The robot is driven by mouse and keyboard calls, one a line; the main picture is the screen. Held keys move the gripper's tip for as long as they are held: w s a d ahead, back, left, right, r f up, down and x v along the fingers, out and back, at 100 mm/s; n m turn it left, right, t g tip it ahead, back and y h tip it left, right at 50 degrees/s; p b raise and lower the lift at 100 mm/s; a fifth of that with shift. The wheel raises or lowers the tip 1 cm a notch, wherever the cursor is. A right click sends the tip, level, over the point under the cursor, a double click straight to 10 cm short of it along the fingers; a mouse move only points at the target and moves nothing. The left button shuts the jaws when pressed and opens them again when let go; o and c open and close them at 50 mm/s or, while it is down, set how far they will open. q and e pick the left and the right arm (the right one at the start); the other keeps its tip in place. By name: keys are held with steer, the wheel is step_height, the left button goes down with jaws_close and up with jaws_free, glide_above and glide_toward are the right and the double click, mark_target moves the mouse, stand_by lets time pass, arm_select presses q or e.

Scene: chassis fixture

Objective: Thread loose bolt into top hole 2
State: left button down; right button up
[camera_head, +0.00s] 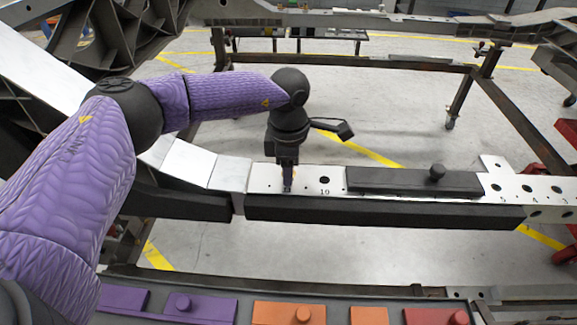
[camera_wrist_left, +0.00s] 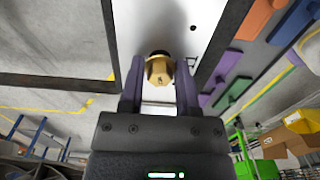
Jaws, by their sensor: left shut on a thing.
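My left gripper (camera_head: 287,188) points down onto the white top plate of the chassis rail (camera_head: 262,178), just left of the hole marked 10 (camera_head: 324,180). In the left wrist view my left gripper (camera_wrist_left: 159,80) is shut on a brass-coloured bolt (camera_wrist_left: 159,73), its hex head towards the camera. A dark round part shows just beyond the bolt; I cannot tell whether the bolt is seated in a hole. Holes marked 5, 4 and 3 (camera_head: 528,188) lie at the right end of the rail. I cannot make out a hole marked 2. My right gripper is not in view.
A black bar with a knob (camera_head: 415,181) lies on the rail between hole 10 and hole 5. Purple (camera_head: 205,308), orange (camera_head: 289,314) and red knobbed blocks (camera_head: 436,316) lie on a dark tray in front. Open floor shows behind the rail.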

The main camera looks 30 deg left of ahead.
arm_select(q)
steer(key=shift+r+n+p, duration=0.3)
steer(key=shift+n+p, duration=0.6)
steer(key=shift+n, duration=0.1)
steer(key=shift+f+n+p, duration=0.15)
steer(key=shift+n+p, duration=0.3)
steer(key=shift+n, duration=0.45)
steer(key=shift+f, duration=0.15)
steer(key=shift+r, duration=0.2)
steer(key=shift+r+p, duration=0.45)
steer(key=shift+p, duration=0.1)
